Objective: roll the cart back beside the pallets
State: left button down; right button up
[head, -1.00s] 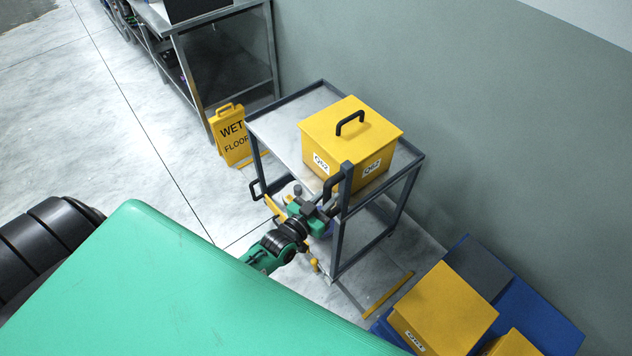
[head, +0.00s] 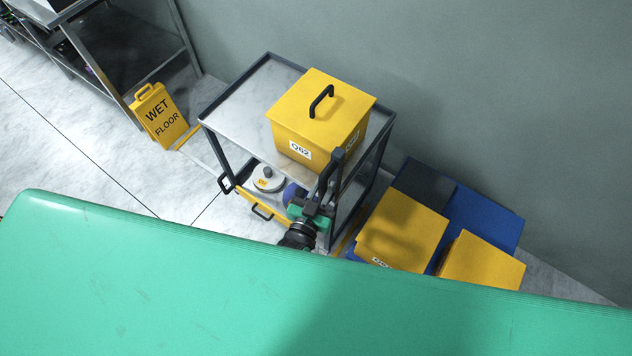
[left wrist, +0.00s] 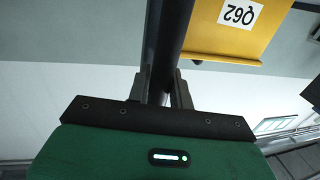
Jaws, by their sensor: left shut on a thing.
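The cart (head: 245,108) has a grey frame and a metal top. It stands near the wall, and a yellow lidded box (head: 318,110) marked Q62 sits on its top. My left gripper (head: 318,203) is shut on a dark upright bar of the cart's handle (head: 329,178) at the near right corner. In the left wrist view the bar (left wrist: 168,50) passes between the fingers (left wrist: 160,90). The blue pallets (head: 492,215) lie on the floor right of the cart, close to it. My right gripper is not in view.
Yellow boxes (head: 403,228) and (head: 483,262) sit on the pallets. A yellow wet floor sign (head: 160,117) stands left of the cart, near a metal table (head: 105,45). The wall (head: 480,90) runs behind. Open floor (head: 70,160) lies at left. My green body hides the foreground.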

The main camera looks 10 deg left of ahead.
pick_arm(q)
jog(key=shift+s+d+f, duration=0.1)
jog(key=shift+d, duration=0.1)
jog(key=c, duration=1.6)
grip_release()
jog(key=o, duration=0.3)
jog(key=shift+d, duration=0.1)
jog(key=shift+s+a, duration=0.2)
jog(key=shift+s, duration=0.2)
jog(key=s+a+b, duration=0.2)
jog(key=s+b, duration=0.2)
jog(key=s, duration=0.8)
jog(key=shift+s+a, duration=0.15)
jog(key=shift+s, duration=0.25)
